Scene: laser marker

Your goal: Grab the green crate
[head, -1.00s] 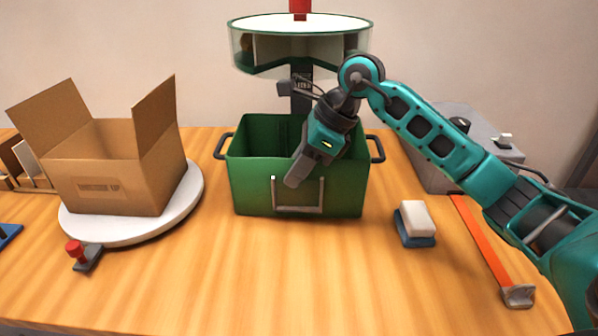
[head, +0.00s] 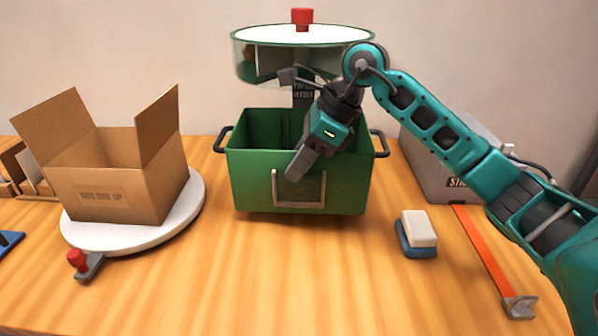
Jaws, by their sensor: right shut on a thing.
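The green crate (head: 245,180) is in the middle of the head view, upright, with dark side handles and a pale frame-shaped handle (head: 299,205) on its front. My right gripper (head: 295,172) points down at the crate's front, its fingers at the top bar of the front handle. It is shut on the crate; the exact contact is partly hidden by the gripper itself. A dark shadow shows under the crate, and it looks slightly clear of the table. My left gripper is out of view.
An open cardboard box (head: 105,190) stands on a white turntable (head: 185,215) at left, with a red-knobbed lever (head: 78,262) before it. A round glass-sided feeder (head: 300,40) is behind the crate. A sponge block (head: 418,230), orange strap (head: 480,245) and grey machine (head: 425,170) lie right. The front table is clear.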

